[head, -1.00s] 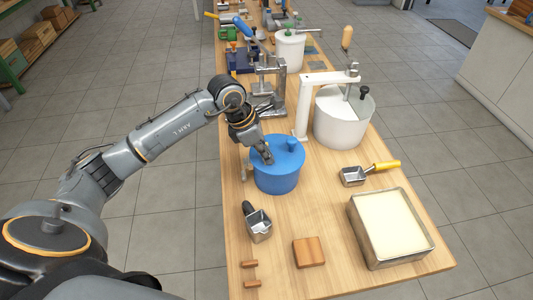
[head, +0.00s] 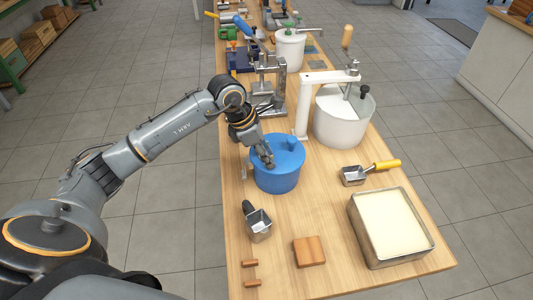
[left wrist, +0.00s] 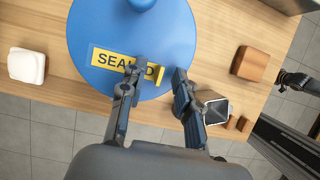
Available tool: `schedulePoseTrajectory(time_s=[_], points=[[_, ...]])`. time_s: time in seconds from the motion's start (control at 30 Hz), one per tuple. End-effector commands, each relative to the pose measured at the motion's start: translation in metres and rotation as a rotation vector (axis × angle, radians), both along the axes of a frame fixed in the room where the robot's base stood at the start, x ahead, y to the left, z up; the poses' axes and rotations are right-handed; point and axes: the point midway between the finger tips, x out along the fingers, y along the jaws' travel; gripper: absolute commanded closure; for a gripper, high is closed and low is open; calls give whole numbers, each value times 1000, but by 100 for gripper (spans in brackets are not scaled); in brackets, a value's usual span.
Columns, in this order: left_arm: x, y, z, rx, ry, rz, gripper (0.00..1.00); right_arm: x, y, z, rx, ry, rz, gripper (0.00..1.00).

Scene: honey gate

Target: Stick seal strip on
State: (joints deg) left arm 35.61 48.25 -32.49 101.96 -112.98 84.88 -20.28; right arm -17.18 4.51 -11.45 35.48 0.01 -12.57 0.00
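The blue lidded tub (head: 284,178) stands on the wooden bench. In the left wrist view its round blue lid (left wrist: 178,28) fills the upper middle. My left gripper (head: 268,163) is over the lid's near left part. In the left wrist view its fingers (left wrist: 160,68) are apart, one across the strip, one near its end. Contact is hard to judge. My right gripper (left wrist: 294,81) seems to show, small, at the right edge.
A grey scoop (head: 258,226), a wooden block (head: 309,252) and two small wooden pieces (head: 250,264) lie nearer. To the right are a yellow-handled scoop (head: 354,176), a cream-filled tray (head: 428,247) and a white pot (head: 343,125) beside a white stand (head: 303,110).

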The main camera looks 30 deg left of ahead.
Motion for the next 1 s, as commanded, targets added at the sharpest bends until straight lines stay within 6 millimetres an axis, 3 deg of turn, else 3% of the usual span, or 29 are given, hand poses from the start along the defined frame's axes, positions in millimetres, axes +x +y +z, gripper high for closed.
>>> schedulePoseTrajectory(time_s=[0.17, 0.6, 0.8, 1.0], points=[[-2, 5, 15, 1, -4, 2, 68, 0, -2, 0, -2, 1, 1, 24], [-22, 32, 94, 2, -2, 1, 68, 0, -1, 0, -1, 0, 1, 24], [-27, 37, 109, 1, 1, 0, 68, 0, -1, 0, -1, 0, 1, 24], [-28, 37, 111, 0, 1, 0, 68, 0, -1, 0, -1, 0, 1, 24]])
